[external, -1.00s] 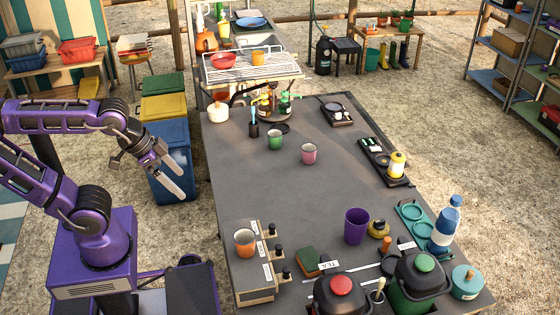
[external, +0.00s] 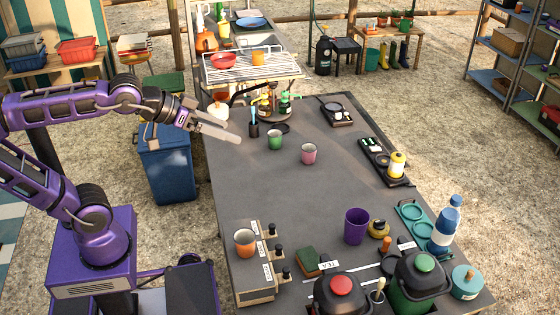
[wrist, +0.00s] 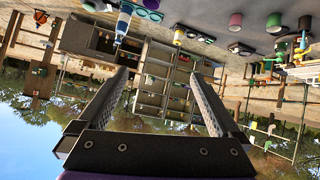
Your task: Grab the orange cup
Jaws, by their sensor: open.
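An orange cup (external: 245,242) with a pale inside stands upright at the front left of the grey table, on a wooden box with labels and dark knobs. A smaller yellow-orange cup (external: 258,58) stands on the wire rack at the far end. My gripper (external: 232,130) is open and empty near the table's left edge, well behind the front orange cup and left of the green cup. In the wrist view, which is upside down, the two fingers (wrist: 160,75) are spread with nothing between them. I cannot make out the front orange cup there.
A green cup (external: 275,140) and a pink cup (external: 309,153) stand mid-table. A purple cup (external: 356,226), lidded pots and a blue bottle (external: 446,225) crowd the front right. The table's centre-left is clear. A blue bin (external: 166,168) stands beside the table.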

